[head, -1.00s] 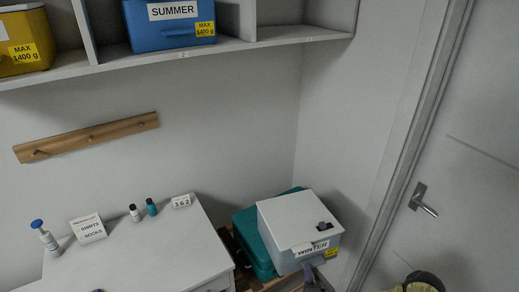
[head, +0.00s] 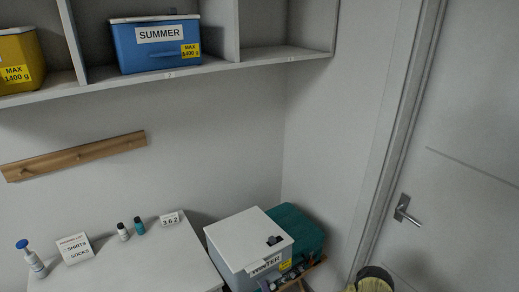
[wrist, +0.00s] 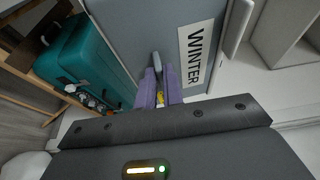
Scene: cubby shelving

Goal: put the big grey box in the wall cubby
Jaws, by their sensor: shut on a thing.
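The big grey box (head: 234,255) has a pale lid, a WINTER label and a yellow tag. In the head view it is at the lower middle, beside the desk and in front of the teal box. In the wrist view the box (wrist: 128,28) fills the top middle, close up. My gripper (wrist: 158,82) has purple fingers shut on the handle at the front of the grey box. The wall cubby (head: 262,57) runs along the top of the head view. Its right compartment (head: 285,32) shows no box. The underside of the grey box is hidden.
A teal box (head: 305,232) stands right of the grey box on a wooden rack; it also shows in the wrist view (wrist: 88,60). A blue SUMMER box (head: 155,62) and a yellow box (head: 22,50) fill cubby compartments. The white desk (head: 140,265) holds small bottles and signs.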

